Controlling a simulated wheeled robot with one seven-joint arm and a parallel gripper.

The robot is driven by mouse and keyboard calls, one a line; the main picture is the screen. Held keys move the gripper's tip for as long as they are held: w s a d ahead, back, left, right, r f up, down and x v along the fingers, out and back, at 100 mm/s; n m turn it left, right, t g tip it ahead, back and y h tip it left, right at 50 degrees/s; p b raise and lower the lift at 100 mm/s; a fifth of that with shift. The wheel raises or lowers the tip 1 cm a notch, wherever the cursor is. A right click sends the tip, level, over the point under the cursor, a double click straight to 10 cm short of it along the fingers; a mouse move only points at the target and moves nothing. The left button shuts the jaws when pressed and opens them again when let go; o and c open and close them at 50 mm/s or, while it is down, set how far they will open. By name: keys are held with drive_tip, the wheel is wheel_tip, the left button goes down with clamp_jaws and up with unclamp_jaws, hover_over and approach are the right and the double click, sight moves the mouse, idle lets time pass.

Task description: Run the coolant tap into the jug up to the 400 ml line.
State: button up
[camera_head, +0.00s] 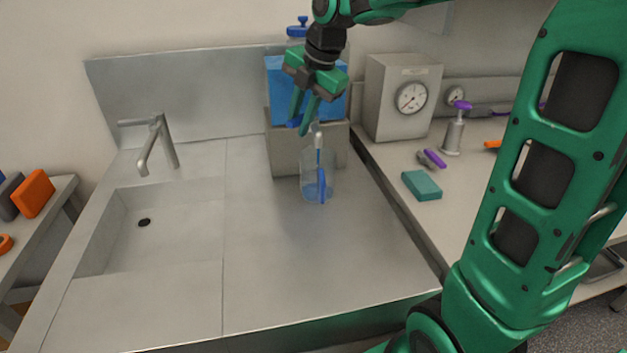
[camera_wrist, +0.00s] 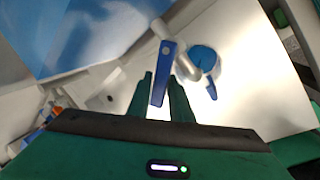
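The blue coolant tank (camera_head: 283,98) sits on a grey stand. Its tap has a grey spout (camera_head: 317,129) and a blue lever (camera_head: 293,124). The clear jug (camera_head: 308,168), with a blue handle (camera_head: 322,186), stands upright under the spout. Blue liquid (camera_head: 311,192) fills its lower part; a thin bluish streak shows below the spout. The 400 ml line cannot be read. My gripper (camera_head: 302,128) is at the tap. In the wrist view the lever (camera_wrist: 162,72) lies between my gripper's (camera_wrist: 160,78) parted fingers. The jug's blue liquid (camera_wrist: 203,59) shows beside the spout (camera_wrist: 187,68).
A sink (camera_head: 165,235) with a faucet (camera_head: 158,142) is at the left. At the right, a bench holds a grey gauge box (camera_head: 390,100), a teal block (camera_head: 421,185), a purple-topped dispenser (camera_head: 454,130) and a purple item (camera_head: 432,158). The steel counter in front of the jug is clear.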

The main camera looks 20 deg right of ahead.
drive_tip(key=n, duration=0.2)
drive_tip(key=s+d+n+y, duration=0.1)
drive_tip(key=n, duration=0.1)
drive_tip(key=shift+s+d+g, duration=0.1)
drive_tip(key=shift+s+g, duration=0.2)
drive_tip(key=shift+g, duration=0.1)
drive_tip(key=shift+d+f, duration=0.1)
